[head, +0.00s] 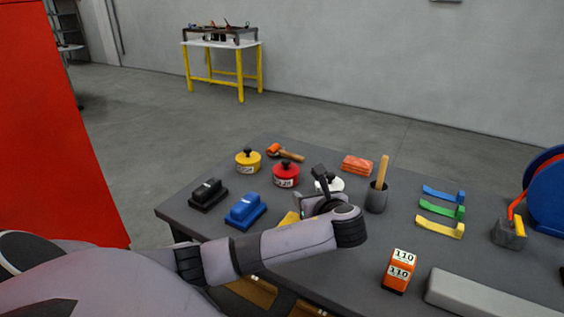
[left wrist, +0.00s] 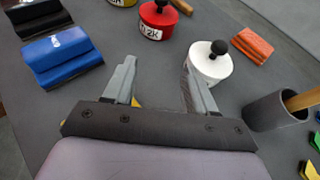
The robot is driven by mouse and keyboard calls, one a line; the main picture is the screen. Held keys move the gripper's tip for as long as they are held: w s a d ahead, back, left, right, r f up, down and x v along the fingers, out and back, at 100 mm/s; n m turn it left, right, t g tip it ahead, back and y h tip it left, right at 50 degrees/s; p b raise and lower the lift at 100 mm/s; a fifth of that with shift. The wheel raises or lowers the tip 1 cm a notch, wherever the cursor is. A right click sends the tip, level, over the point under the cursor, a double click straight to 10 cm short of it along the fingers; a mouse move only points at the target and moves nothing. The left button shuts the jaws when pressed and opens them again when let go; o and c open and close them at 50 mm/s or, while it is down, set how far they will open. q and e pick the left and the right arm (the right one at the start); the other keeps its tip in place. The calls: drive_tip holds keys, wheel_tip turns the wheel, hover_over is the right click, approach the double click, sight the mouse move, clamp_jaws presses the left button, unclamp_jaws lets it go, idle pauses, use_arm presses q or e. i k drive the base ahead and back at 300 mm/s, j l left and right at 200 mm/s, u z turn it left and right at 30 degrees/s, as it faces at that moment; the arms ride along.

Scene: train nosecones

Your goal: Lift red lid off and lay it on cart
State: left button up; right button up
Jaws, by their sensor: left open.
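The red tin with its red lid and black knob (head: 286,175) stands upright on the dark grey cart top (head: 385,225). It also shows at the top of the left wrist view (left wrist: 160,20), with a white label ending in "2K". The lid appears seated on the tin. My left gripper (left wrist: 157,75) is open and empty, its two fingers spread and pointing towards the red tin, apart from it. In the head view my left gripper (head: 318,195) is right of the red tin, partly hiding a white tin (left wrist: 210,64). My right gripper is not in view.
A yellow tin (head: 247,160) stands left of the red one. Blue (head: 246,211) and black (head: 208,194) blocks lie at the front left. A dark cup with a wooden handle (head: 377,197), orange pads (head: 357,165) and coloured strips lie to the right. Bare cart top shows between them.

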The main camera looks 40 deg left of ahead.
sight(286, 170)
drive_tip(key=i+j, duration=0.15)
drive_tip(key=j, duration=0.25)
drive_tip(key=i+j, duration=0.2)
drive_tip(key=j, duration=0.2)
drive_tip(key=i+j, duration=0.15)
drive_tip(key=j, duration=0.25)
